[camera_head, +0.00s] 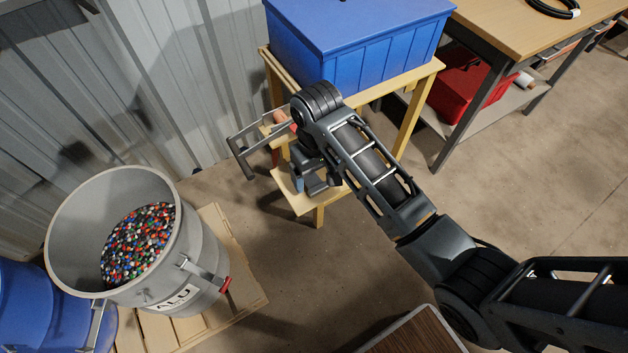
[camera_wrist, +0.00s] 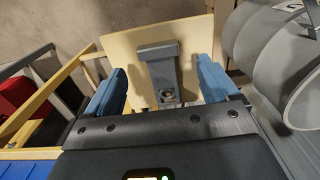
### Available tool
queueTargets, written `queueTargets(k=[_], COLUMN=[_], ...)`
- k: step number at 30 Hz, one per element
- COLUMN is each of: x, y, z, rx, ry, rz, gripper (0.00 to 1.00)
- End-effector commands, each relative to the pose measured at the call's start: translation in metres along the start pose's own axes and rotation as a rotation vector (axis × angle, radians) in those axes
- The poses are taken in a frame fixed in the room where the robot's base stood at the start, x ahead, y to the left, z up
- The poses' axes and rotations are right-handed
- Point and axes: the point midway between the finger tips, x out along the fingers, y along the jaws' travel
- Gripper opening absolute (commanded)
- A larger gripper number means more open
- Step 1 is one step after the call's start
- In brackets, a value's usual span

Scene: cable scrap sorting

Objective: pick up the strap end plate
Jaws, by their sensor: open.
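A grey piece (camera_wrist: 159,66), which I take to be the strap end plate, shows in the wrist view. It has a wide flat end at the far side and a small block with a round hole at the near side. It is over the pale wooden step (camera_wrist: 195,38). My gripper (camera_wrist: 161,80) is open, with one blue finger on each side of the piece and visible gaps between. In the head view my gripper (camera_head: 312,184) is above the low step of the wooden stand (camera_head: 325,200), and my arm partly hides this spot. I cannot tell whether the fingers reach its height.
A blue bin (camera_head: 365,62) sits on the stand's upper level, close behind my arm. A grey drum (camera_head: 205,262) of coloured granules stands on a pallet at left. A workbench (camera_head: 500,32) with a red box (camera_head: 462,88) is at right. The floor between is open.

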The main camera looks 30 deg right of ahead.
Motion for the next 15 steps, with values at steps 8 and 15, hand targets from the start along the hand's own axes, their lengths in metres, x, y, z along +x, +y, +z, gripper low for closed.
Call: queueTargets(k=[8, 15], x=[0.033, 0.035], y=[0.001, 0.001], z=[-0.002, -0.002], rx=[-0.001, -0.001], ry=[0.000, 0.001], rz=[0.000, 0.000], gripper=[0.87, 0.87])
